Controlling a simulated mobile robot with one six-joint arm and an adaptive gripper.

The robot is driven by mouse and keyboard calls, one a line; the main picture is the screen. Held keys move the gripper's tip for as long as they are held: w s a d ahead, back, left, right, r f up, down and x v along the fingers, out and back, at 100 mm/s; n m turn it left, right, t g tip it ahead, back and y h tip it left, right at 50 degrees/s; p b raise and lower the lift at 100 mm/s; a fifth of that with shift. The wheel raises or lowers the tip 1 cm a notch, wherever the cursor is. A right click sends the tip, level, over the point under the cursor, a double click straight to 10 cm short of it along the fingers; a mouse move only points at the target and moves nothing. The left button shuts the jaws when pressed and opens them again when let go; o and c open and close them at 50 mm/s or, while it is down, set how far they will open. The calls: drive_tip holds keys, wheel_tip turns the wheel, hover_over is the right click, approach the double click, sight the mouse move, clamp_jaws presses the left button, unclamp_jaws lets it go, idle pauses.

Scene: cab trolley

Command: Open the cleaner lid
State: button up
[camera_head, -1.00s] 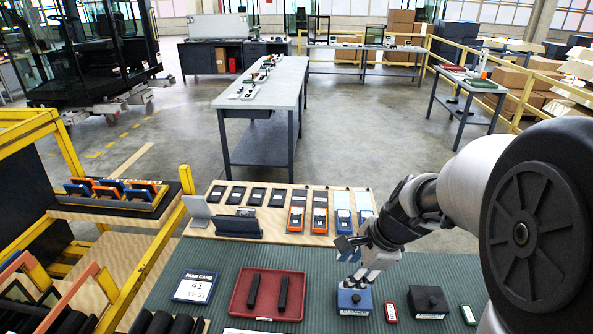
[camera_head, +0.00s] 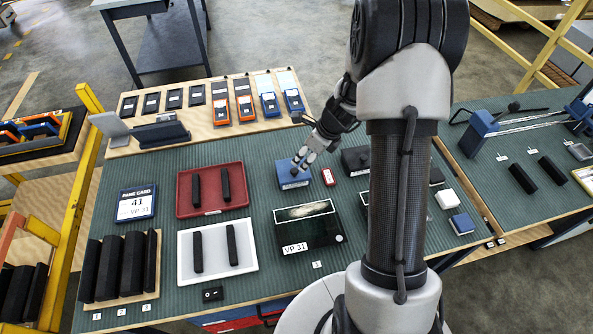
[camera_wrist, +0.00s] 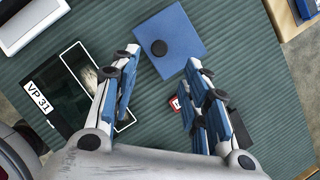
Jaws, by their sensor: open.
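A blue box (camera_head: 288,180) with a white front label stands near the back middle of the green bench mat. In the wrist view its square blue lid (camera_wrist: 185,28) has a round black knob (camera_wrist: 159,47) and looks closed. A black box (camera_head: 352,165) with a knob stands to its right. The labels are too small to read, so I cannot tell which is the cleaner. My gripper (camera_head: 302,160) is open and empty above the blue box. In the wrist view the knob lies just ahead, between the lines of the spread fingers (camera_wrist: 162,68).
A small red item (camera_head: 328,177) sits between the two boxes. In front are a black VP 31 case (camera_head: 322,235), a red tray (camera_head: 182,200) and a white tray (camera_head: 188,268) with black bars. Phone-like devices (camera_head: 245,107) line the wooden strip behind.

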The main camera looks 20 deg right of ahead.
sight(295, 170)
drive_tip(key=b+x, duration=0.2)
drive_tip(key=x, duration=0.7)
drive_tip(key=shift+a+b, duration=0.1)
drive_tip(key=shift+b, duration=0.3)
drive_tip(key=shift+r, duration=0.1)
drive_tip(key=shift+c, duration=0.3)
clamp_jaws()
